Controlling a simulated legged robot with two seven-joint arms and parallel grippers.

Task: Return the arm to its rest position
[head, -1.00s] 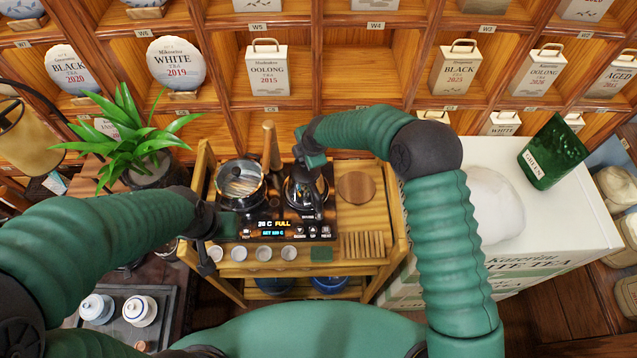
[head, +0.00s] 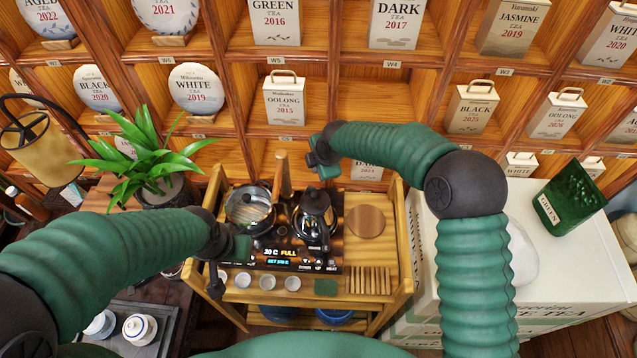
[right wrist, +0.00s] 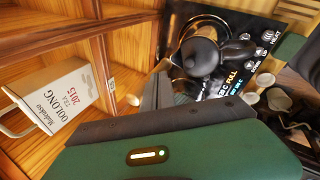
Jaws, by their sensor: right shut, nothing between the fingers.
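My right arm bends over the tea cart, and its gripper (head: 322,158) is raised behind and above the black kettle (head: 316,212), apart from it. The gripper is shut and empty. In the right wrist view the kettle (right wrist: 201,57) stands on the dark heating panel, beyond the green gripper housing. My left gripper (head: 222,268) hangs at the left edge of the cart; its fingers are too dark and small to read.
The wooden cart (head: 370,310) carries a glass pot (head: 248,206), small cups and a round wooden lid (head: 365,221). Shelves with tea boxes rise behind. A plant (head: 145,160) stands left; a white box top (head: 570,262) with a green tin (head: 569,196) is at right.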

